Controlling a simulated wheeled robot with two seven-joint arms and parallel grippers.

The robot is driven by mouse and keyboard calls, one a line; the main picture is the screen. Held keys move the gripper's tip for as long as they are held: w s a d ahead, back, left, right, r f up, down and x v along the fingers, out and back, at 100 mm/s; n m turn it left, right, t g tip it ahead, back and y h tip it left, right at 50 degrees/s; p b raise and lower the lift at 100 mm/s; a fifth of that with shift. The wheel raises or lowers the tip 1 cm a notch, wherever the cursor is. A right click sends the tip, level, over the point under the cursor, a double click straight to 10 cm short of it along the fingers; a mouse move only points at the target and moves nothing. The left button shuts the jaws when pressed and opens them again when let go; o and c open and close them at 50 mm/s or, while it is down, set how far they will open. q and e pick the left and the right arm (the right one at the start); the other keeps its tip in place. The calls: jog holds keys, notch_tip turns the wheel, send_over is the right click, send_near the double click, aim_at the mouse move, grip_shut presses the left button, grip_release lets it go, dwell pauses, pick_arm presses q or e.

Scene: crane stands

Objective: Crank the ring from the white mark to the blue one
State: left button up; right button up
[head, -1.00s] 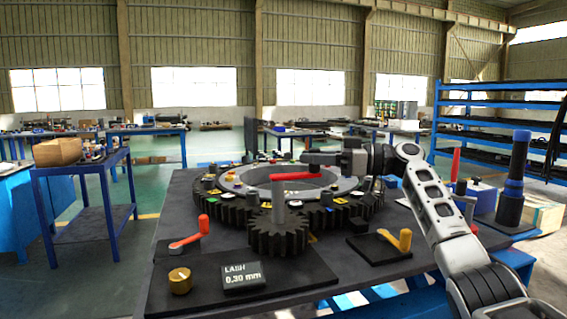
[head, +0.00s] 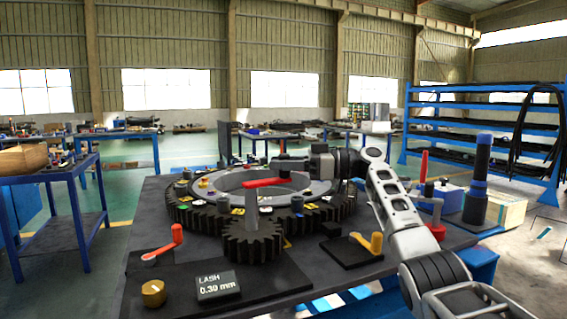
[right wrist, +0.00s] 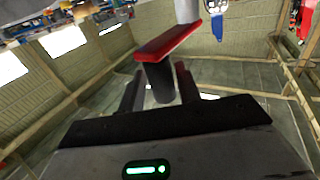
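The large dark toothed ring (head: 341,208) lies flat on the bench, with small coloured marks and blocks around it. A blue spot shows at its front right; I cannot tell its white mark for certain. A small pinion gear (head: 252,243) meshes at its front and carries a grey post. A red crank arm (head: 265,183) extends right from the post top. My right gripper (head: 288,164) is at the arm's outer end. In the right wrist view, its fingers flank the dark crank handle (right wrist: 162,84) closely, under the red bar. My left gripper is out of view.
A LASH 0.30 mm plate (head: 217,286) and a brass knob (head: 153,293) sit in front. A red-handled lever (head: 176,234) stands left, an orange-handled one (head: 376,242) right. A dark blue-banded cylinder (head: 477,180) stands at the bench's right. Blue shelving is behind.

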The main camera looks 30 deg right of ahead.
jog(key=shift+o, duration=0.3)
jog(key=shift+s+d, duration=0.15)
jog(key=shift+d, duration=0.1)
jog(key=v, duration=1.5)
jog(key=shift+d, duration=0.15)
